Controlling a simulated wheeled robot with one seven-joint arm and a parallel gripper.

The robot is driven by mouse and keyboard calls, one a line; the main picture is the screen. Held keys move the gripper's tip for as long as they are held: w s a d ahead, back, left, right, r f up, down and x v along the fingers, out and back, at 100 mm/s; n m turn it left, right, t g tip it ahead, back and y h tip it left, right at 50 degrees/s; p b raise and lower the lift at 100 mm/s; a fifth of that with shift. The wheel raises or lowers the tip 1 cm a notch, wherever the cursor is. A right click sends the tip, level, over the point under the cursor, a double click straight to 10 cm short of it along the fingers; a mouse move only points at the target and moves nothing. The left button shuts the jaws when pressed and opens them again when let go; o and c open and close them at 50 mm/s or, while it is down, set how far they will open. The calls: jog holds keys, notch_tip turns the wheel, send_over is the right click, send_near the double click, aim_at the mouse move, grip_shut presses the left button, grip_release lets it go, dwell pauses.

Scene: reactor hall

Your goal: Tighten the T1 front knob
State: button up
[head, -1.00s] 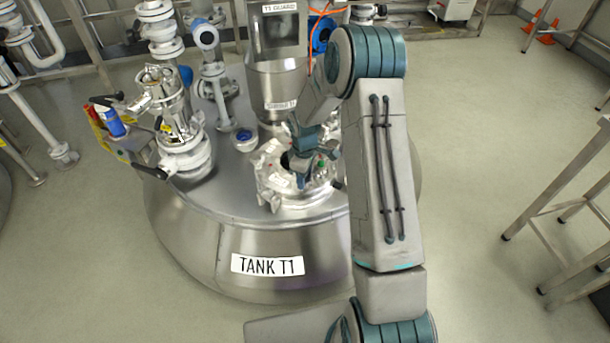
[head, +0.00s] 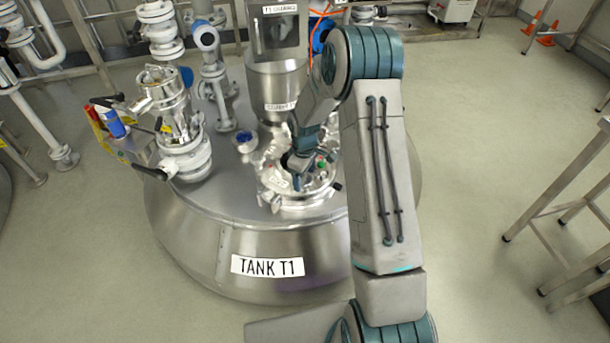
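Tank T1 (head: 190,225) is a wide steel vessel with a "TANK T1" label on its front. On its top, right of the middle, is a round bright metal hatch (head: 290,203) with clamps or knobs around its rim. My gripper (head: 297,181) points down over the hatch's front part. Its fingers are small and dark here, and I cannot tell whether they are open, shut or touching a knob. The front knob cannot be made out apart from the gripper. A small green part and a red part show just right of the gripper.
A metal table frame (head: 560,215) stands at right; the floor between is clear.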

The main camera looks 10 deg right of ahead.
aim_at(305, 179)
notch_tip(305, 179, up, 14)
jog(key=p, duration=0.2)
jog(key=shift+f, duration=0.15)
dwell(0.5)
